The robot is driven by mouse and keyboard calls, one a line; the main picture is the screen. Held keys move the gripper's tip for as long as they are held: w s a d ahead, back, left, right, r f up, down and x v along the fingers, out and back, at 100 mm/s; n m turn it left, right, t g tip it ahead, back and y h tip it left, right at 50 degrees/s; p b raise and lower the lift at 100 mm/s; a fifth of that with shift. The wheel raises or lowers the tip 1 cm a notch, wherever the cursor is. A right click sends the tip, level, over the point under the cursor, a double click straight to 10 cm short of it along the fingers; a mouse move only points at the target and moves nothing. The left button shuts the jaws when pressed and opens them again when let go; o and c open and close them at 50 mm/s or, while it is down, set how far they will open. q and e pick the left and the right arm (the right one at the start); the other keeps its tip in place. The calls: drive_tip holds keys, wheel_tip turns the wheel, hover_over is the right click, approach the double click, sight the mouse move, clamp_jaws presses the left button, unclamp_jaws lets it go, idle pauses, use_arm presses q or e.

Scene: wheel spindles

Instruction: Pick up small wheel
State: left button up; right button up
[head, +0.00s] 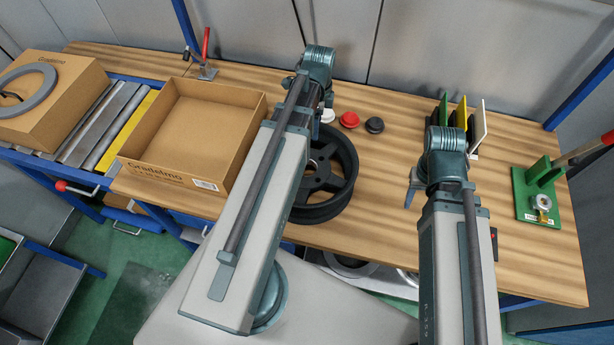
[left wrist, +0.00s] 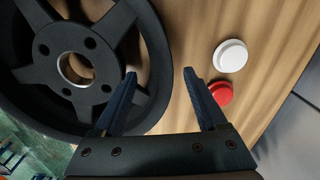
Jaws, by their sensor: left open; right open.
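A black spoked wheel (head: 325,212) lies flat on the wooden table, partly hidden behind my left arm. It fills the left of the left wrist view (left wrist: 112,28), with its metal hub bore showing. My left gripper (left wrist: 160,73) is open and empty over the wheel's rim, one finger over the wheel and the other over bare table. In the head view its fingers are hidden behind my arm. My right gripper (head: 413,186) is near the table's front right, mostly hidden by its own arm, with nothing seen in it.
White (head: 327,115), red (head: 349,120) and black (head: 375,125) round caps lie behind the wheel. An empty cardboard box (head: 150,172) is left. A rack with upright plates (head: 478,125) and a green fixture (head: 520,195) stand right. The table's middle is clear.

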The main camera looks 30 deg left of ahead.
use_arm(q)
drive_tip(key=shift+f+b, duration=0.55)
drive_tip(key=shift+f, duration=0.55)
use_arm(e)
drive_tip(key=shift+f, duration=1.1)
use_arm(q)
drive_tip(key=shift+f, duration=0.1)
use_arm(e)
drive_tip(key=shift+f, duration=0.1)
use_arm(q)
drive_tip(key=f+b, duration=0.3)
drive_tip(key=a+f+b, duration=0.1)
drive_tip(key=f+b, duration=0.1)
drive_tip(key=shift+s+f, duration=0.1)
use_arm(e)
wheel_tip(320, 180, down, 5)
drive_tip(key=shift+f, duration=0.1)
use_arm(q)
clamp_jaws()
